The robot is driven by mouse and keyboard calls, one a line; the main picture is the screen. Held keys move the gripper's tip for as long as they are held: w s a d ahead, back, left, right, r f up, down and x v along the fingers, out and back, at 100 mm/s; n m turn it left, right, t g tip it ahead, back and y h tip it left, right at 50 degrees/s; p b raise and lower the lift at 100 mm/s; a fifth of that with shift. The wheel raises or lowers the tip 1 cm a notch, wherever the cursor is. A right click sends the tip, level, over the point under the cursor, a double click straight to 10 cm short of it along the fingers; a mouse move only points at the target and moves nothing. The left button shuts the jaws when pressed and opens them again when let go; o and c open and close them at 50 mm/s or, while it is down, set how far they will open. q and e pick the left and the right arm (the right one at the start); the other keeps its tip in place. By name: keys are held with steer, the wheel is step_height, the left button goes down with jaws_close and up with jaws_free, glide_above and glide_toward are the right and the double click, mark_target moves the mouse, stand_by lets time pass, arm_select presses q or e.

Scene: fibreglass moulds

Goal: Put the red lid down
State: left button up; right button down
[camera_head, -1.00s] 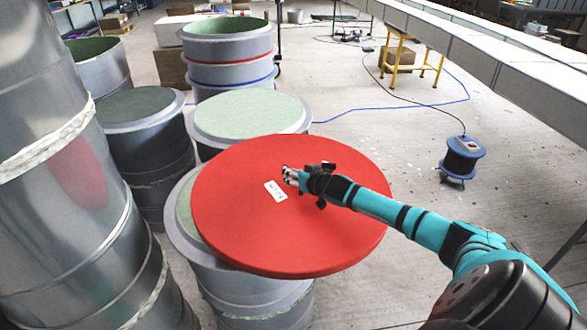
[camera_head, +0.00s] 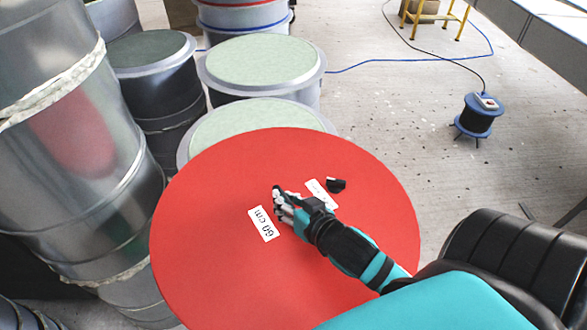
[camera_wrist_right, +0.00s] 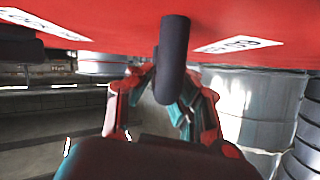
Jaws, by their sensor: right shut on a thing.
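The red lid (camera_head: 215,185) is a large flat disc with white labels, one reading 60 cm (camera_head: 263,223). It fills the lower middle of the head view and the top of the wrist view (camera_wrist_right: 110,22). My right gripper (camera_head: 283,203) is over the lid's middle, shut on its dark handle (camera_wrist_right: 174,65). A dark piece (camera_head: 336,185) shows beside the gripper. The lid overlaps the nearest pale-green-topped mould (camera_head: 240,120) in the head view. Whether it touches anything below is hidden. My left gripper is not in view.
Another pale-green-topped mould (camera_head: 262,60) and a dark-green-topped one (camera_head: 145,48) stand behind. A tall metal mould (camera_head: 65,150) is close on the left. A blue cable reel (camera_head: 478,115) stands on the right. The floor between the lid and the reel is clear.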

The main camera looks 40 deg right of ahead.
steer(key=r, duration=0.1)
glide_above(277, 245)
steer(key=shift+s, duration=0.1)
